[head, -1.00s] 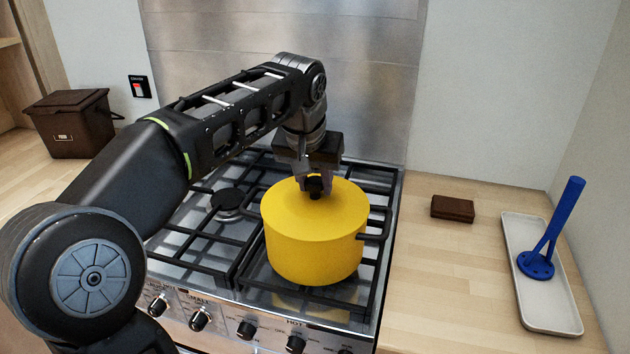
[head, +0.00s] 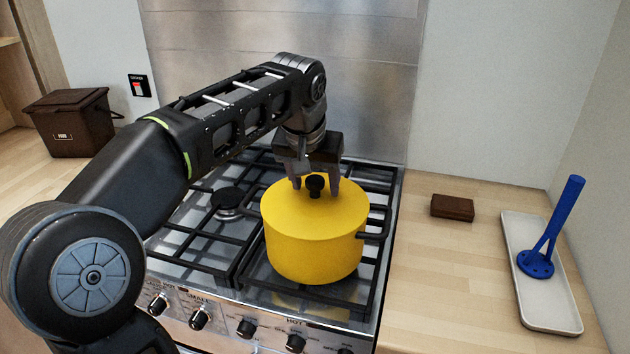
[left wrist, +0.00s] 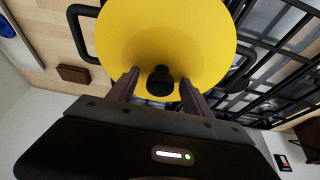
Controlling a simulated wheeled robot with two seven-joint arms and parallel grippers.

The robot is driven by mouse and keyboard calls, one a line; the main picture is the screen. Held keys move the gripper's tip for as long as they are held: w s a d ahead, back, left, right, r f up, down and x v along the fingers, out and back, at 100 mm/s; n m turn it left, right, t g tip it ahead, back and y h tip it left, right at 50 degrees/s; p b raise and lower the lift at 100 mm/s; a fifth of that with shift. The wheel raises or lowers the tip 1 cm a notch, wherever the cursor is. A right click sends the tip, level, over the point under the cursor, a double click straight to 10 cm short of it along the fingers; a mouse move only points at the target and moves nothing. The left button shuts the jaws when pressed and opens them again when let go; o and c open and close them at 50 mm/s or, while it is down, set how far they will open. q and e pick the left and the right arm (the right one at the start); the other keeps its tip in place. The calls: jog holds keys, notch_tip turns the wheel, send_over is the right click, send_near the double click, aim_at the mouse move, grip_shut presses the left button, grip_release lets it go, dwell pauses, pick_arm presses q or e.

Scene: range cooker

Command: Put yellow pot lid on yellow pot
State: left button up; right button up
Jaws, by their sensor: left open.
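The yellow pot (head: 313,254) stands upright on the right side of the hob, with a black handle on its right. The yellow pot lid (head: 338,200) lies on top of the pot and looks level. Its black knob (head: 315,186) points up. My left gripper (head: 316,188) is above the lid with its fingers open on either side of the knob, apart from it. In the left wrist view the lid (left wrist: 166,35) fills the upper middle, and the knob (left wrist: 160,82) stands between the open fingertips. My right gripper is not in view.
The pot stands on black grates (head: 205,238) of the cooker. To the right, a brown block (head: 452,207) and a tray (head: 548,304) with a blue stand (head: 551,235) are on the worktop. A brown bin (head: 72,123) is at the far left.

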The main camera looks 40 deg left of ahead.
pick_arm(q)
jog(key=shift+r, duration=0.1)
jog(key=v, duration=0.7)
jog(key=shift+r, duration=0.3)
jog(key=shift+s+d, duration=0.1)
jog(key=shift+s, duration=0.05)
